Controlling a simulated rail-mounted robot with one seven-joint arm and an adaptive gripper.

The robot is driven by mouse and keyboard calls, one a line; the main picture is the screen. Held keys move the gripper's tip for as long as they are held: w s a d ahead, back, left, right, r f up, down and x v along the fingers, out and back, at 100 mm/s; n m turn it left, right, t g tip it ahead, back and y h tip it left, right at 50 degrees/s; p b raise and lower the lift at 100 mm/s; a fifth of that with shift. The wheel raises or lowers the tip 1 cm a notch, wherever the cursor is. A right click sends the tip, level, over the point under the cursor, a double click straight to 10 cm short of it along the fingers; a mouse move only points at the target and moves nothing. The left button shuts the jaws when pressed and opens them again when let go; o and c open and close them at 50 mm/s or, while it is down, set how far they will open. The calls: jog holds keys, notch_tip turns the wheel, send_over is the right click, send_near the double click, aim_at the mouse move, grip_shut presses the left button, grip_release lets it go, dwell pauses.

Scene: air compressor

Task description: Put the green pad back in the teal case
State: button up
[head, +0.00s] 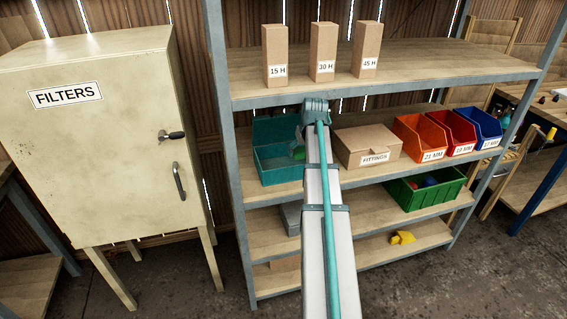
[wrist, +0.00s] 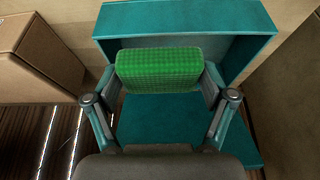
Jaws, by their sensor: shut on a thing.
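The teal case (head: 279,168) stands open on the middle shelf, its lid raised at the back. It fills much of the wrist view (wrist: 185,17). The green pad (wrist: 158,69) is a textured block between the two fingers of my gripper (wrist: 159,80), which is shut on it. In the head view the pad (head: 299,153) shows as a small green patch at the right side of the case, partly hidden by my arm. In the wrist view the pad overlaps the case's opening; I cannot tell whether it touches the case.
The cardboard FITTINGS box (head: 368,146) stands close to the right of the case. Orange (head: 419,138), red (head: 452,132) and blue (head: 480,128) bins stand farther right. A green crate (head: 425,188) is on the shelf below. The upper shelf (head: 420,62) lies above the case.

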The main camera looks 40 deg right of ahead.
jog(key=w+f+p, duration=0.1)
jog(key=w+f, duration=0.1)
jog(key=w, duration=0.1)
jog(key=w+f, duration=0.3)
jog(key=w+f+p, duration=0.1)
jog(key=w+f, duration=0.1)
jog(key=w, duration=0.1)
jog(key=shift+f+p, duration=0.25)
jog(key=shift+p, duration=0.05)
jog(key=shift+f+p, duration=0.75)
jog(key=shift+f, duration=0.95)
jog(key=shift+f, duration=0.1)
jog(key=o, duration=1)
jog(key=shift+c, duration=0.2)
jog(key=shift+r, duration=0.25)
jog(key=b+v, duration=0.2)
jog(key=v, duration=0.5)
jog(key=shift+r, duration=0.15)
